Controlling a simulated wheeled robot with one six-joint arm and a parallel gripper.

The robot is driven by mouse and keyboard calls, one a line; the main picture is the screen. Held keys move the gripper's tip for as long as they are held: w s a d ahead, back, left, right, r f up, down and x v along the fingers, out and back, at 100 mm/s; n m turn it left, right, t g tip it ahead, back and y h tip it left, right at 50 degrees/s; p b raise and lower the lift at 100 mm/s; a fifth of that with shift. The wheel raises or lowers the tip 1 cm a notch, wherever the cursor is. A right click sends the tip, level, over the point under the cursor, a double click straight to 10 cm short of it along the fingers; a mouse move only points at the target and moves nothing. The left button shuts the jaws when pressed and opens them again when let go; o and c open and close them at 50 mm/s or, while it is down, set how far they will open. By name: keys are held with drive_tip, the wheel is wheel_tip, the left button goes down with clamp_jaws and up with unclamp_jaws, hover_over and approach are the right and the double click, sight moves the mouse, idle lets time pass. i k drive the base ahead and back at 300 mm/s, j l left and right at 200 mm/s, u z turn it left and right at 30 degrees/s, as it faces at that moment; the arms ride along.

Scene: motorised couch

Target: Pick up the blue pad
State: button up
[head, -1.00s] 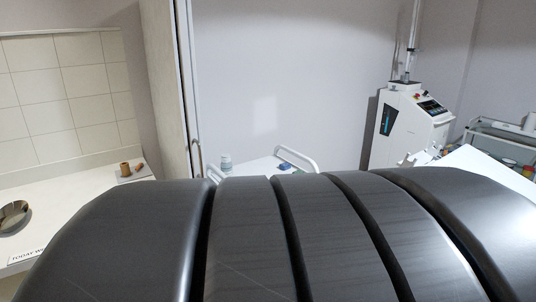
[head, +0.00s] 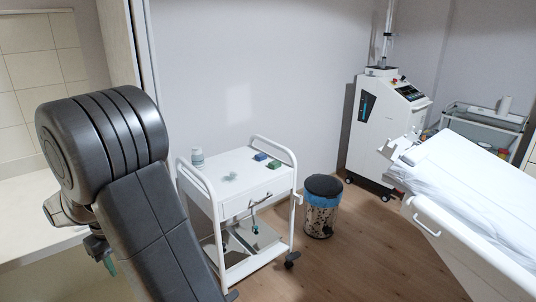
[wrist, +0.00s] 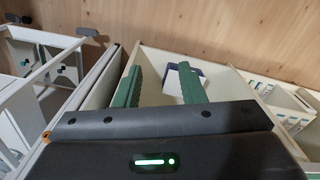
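A small blue pad (head: 261,156) lies on the top of the white trolley (head: 232,169), towards its back right, beside a small green block (head: 274,164). My gripper (head: 107,260) hangs at the left in the head view, well left of the trolley and apart from the pad. In the wrist view my gripper (wrist: 158,78) has its green fingers spread, with nothing held between them. A dark blue and white item (wrist: 182,78) shows beyond the right finger, inside a pale open compartment; I cannot tell what it is.
A bin (head: 322,205) stands right of the trolley. A white bed (head: 470,185) fills the right. Floor between them is clear.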

sight(260, 156)
drive_tip(key=i+l+z, duration=0.15)
drive_tip(key=i+l, duration=0.2)
drive_tip(key=i, duration=0.55)
drive_tip(key=i+l+z, duration=0.2)
drive_tip(key=i, duration=0.75)
drive_tip(key=i+l+z, duration=0.15)
drive_tip(key=i, duration=0.8)
